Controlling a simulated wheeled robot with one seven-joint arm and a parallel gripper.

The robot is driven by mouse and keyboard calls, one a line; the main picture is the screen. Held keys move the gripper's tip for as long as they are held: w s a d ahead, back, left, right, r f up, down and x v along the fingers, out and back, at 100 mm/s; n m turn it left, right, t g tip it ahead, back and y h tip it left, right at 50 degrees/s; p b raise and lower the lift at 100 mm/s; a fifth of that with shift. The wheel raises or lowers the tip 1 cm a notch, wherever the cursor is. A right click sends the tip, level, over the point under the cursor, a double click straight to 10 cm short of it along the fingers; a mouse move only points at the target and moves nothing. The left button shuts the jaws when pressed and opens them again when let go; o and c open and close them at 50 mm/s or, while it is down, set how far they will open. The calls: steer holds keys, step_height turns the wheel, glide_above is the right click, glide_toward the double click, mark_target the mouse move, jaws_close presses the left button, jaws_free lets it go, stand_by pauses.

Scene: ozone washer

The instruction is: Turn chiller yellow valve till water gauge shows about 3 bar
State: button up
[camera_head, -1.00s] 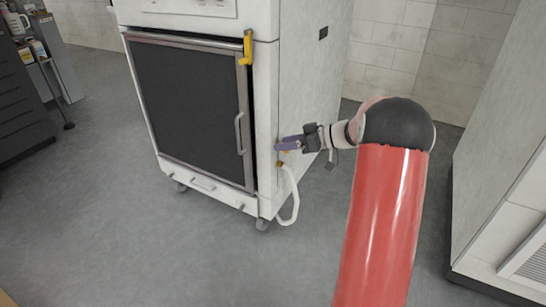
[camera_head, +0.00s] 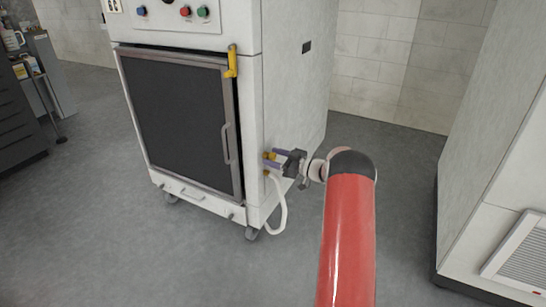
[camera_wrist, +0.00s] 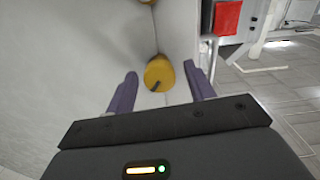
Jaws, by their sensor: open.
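The chiller (camera_head: 292,105) is a tall white cabinet with a dark door. A yellow valve knob (camera_head: 271,156) is low on its right side; it also shows in the wrist view (camera_wrist: 159,73), round with a dark slot or mark. My gripper (camera_head: 274,157) is open at the valve. In the wrist view its two purple fingers (camera_wrist: 161,92) stand either side of the knob, with gaps at both sides, so it is not gripped. A second yellow fitting (camera_head: 267,173) with a white hose sits just below. I cannot make out the water gauge in either view.
The white hose (camera_head: 283,210) curves down beside the chiller. A yellow handle (camera_head: 232,60) is at the door's upper corner. Another white cabinet (camera_head: 490,170) stands at the right. The grey floor between is clear. A red object (camera_wrist: 228,18) shows in the wrist view.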

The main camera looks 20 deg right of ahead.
steer(key=shift+w+a, duration=0.25)
steer(key=shift+w, duration=0.05)
steer(key=c, duration=1)
steer(key=shift+o, duration=0.2)
steer(key=shift+f+b, duration=0.15)
steer(key=shift+b, duration=0.35)
